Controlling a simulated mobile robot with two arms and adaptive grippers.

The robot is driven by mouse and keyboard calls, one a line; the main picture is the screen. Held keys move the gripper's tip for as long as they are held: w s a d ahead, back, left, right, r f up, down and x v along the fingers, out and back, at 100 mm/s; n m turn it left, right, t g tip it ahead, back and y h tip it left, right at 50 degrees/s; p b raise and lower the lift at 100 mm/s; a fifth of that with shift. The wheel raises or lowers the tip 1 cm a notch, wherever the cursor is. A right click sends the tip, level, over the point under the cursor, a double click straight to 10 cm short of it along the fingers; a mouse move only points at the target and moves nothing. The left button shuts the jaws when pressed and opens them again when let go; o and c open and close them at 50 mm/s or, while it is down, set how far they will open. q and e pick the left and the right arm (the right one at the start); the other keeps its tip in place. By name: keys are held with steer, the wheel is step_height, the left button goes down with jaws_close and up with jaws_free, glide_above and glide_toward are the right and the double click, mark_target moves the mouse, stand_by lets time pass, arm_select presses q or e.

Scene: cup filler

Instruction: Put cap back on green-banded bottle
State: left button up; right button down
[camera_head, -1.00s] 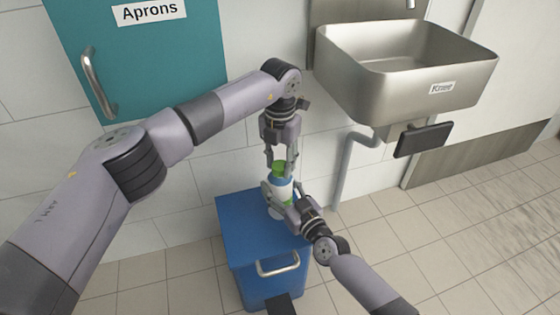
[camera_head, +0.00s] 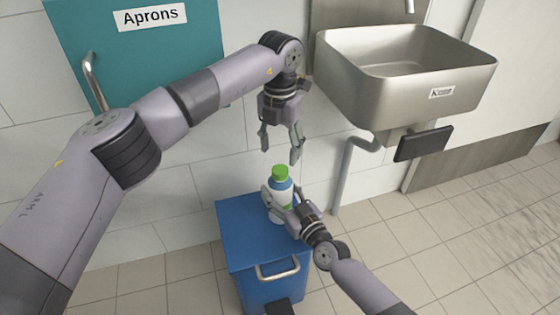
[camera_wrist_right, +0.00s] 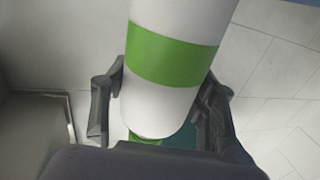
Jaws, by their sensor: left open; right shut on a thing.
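My right gripper (camera_head: 278,207) is shut around the bottle's body from the front right. In the right wrist view, its fingers flank the white body and green band (camera_wrist_right: 174,57). My left gripper (camera_head: 280,152) is open and empty, pointing down just above the cap and apart from it.
The blue cabinet (camera_head: 240,235) has a front handle. A steel sink (camera_head: 375,95) with a pipe hangs on the wall at the right. A teal Aprons door (camera_head: 190,45) is at the left. Tiled floor (camera_head: 430,255) is clear at the right.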

arm_select(q)
step_height(320, 180, up, 6)
steer(key=shift+f, duration=0.1)
arm_select(e)
steer(key=c, duration=0.6)
jaws_free()
steer(key=shift+o, duration=0.2)
steer(key=v, duration=1.2)
steer(key=shift+s, duration=0.1)
